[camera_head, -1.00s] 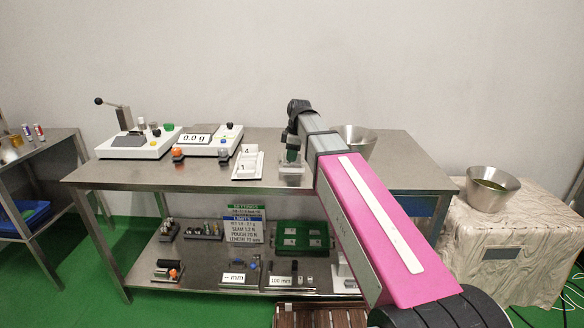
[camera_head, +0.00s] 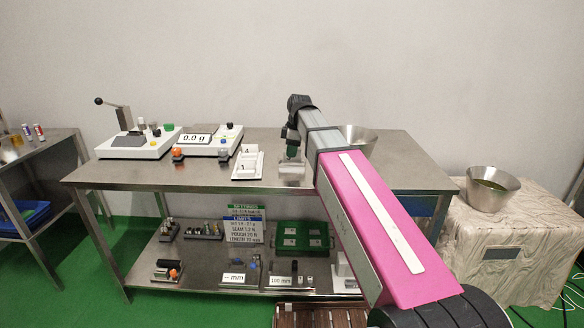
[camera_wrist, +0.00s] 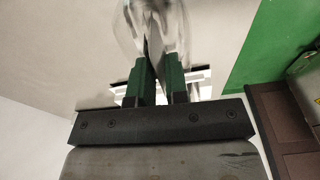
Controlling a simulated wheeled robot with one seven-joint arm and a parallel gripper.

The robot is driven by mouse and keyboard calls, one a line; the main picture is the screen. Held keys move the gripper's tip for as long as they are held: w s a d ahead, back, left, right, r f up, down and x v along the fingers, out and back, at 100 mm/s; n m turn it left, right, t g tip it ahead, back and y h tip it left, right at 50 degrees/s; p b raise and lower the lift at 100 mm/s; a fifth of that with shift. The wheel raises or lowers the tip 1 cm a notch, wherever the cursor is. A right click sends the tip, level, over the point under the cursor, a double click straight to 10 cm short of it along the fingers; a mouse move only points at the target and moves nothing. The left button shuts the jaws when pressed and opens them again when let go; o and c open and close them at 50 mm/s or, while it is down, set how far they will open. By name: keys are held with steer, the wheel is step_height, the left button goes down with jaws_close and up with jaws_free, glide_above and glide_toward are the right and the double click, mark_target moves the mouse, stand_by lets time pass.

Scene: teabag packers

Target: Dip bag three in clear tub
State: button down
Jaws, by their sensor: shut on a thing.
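The clear tub (camera_head: 291,172) stands on the steel bench, right of a white tray with compartments (camera_head: 248,164). My gripper (camera_head: 292,152) points down just above or at the mouth of the tub, its green fingers close together. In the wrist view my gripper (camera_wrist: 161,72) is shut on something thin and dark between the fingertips. It may be a teabag, but its shape and number are too small to tell. The clear tub (camera_wrist: 172,22) shows beyond the fingertips in that view. Whether the held thing touches the tub's contents cannot be seen.
A scale reading 0.0 g (camera_head: 205,143) and a white sealing device (camera_head: 137,143) stand left of the tray. A metal bowl (camera_head: 357,137) is partly behind my arm. Another bowl (camera_head: 489,190) sits on a covered box at right. The bench's front middle is clear.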

steer(key=shift+r, duration=1.9)
steer(key=shift+r, duration=0.1)
steer(key=shift+r, duration=2.4)
